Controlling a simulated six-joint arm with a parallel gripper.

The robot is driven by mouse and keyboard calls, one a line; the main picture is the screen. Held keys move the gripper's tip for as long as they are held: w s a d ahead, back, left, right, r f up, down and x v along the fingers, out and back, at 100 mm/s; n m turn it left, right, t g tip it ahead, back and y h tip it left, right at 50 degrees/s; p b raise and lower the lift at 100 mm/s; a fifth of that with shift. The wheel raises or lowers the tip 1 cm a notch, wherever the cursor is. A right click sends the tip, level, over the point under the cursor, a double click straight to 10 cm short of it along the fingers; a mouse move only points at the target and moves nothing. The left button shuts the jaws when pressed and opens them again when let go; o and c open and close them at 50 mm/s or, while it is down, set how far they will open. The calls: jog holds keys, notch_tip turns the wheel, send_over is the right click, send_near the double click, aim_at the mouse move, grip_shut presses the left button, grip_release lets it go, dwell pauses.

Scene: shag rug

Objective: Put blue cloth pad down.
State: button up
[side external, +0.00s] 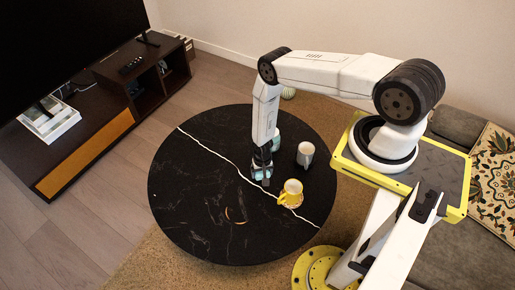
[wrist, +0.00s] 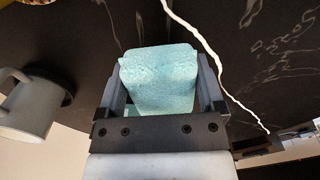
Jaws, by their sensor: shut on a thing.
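The blue cloth pad (wrist: 160,80) is a pale blue, thick, soft-looking block in the wrist view. My gripper (wrist: 162,68) is shut on it, with one dark finger against each side. In the side external view my gripper (side external: 264,178) points down over the middle right of the round black table (side external: 195,185). Only a little pale blue (side external: 262,162) shows between the fingers there. I cannot tell whether the pad touches the table top.
A pale green item (side external: 277,140) is partly behind my arm. The table's left side is mostly clear.

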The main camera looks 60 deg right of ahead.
aim_at(261, 177)
jog(key=shift+f, duration=0.1)
jog(key=shift+w+d+f, duration=0.1)
jog(key=shift+w+f, duration=0.3)
jog(key=shift+f, duration=1.45)
jog(key=shift+f, duration=0.1)
jog(key=o, duration=1.2)
jog(key=shift+r, duration=6.1)
